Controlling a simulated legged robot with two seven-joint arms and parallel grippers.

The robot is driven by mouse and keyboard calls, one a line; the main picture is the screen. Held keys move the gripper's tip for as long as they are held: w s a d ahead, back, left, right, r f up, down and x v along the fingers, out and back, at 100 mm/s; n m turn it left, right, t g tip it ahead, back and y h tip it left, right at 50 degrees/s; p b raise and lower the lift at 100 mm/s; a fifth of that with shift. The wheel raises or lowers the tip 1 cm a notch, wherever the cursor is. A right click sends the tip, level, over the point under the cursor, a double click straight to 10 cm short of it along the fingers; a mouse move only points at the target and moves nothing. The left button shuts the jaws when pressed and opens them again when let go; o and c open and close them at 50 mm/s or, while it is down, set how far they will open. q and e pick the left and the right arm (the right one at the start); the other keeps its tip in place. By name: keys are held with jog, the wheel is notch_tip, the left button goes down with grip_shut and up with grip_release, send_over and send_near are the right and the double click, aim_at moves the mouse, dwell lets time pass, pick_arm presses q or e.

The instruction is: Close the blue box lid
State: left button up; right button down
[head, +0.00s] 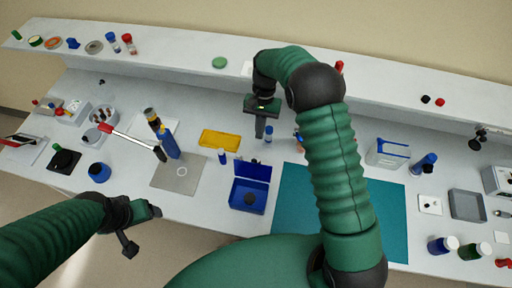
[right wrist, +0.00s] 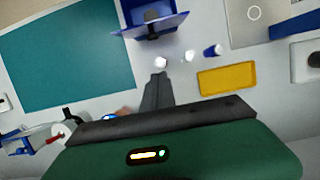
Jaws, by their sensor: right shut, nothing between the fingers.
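The blue box (head: 236,196) stands on the bench left of the teal mat, with a dark round thing inside. Its lid (head: 253,170) is raised, open on the far side of the box. The box (right wrist: 128,14) also shows at the top of the right wrist view, partly cut off by the edge. My right gripper (head: 260,130) is shut and empty, pointing down beyond the box and apart from the lid. Its closed fingers (right wrist: 160,80) show in the right wrist view. My left gripper (head: 148,212) is at the lower left, off the bench's front edge; its fingers are unclear.
The teal mat (head: 290,215) lies right of the box. A yellow tray (head: 221,139) and small blue-capped vials (head: 268,135) are behind it. A raised shelf (head: 190,60) runs along the back.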

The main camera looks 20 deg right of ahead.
aim_at(253, 168)
jog(key=s+a+f+p, duration=0.1)
jog(key=f, duration=0.1)
jog(key=s+a+f+p, duration=0.1)
jog(key=s+f+p, duration=0.1)
jog(key=shift+s+a, duration=0.2)
jog(key=shift+s, duration=0.1)
jog(key=shift+s+a, duration=0.3)
jog(key=shift+s, duration=0.05)
jog(key=shift+w+f, duration=0.1)
jog(key=shift+w, duration=0.1)
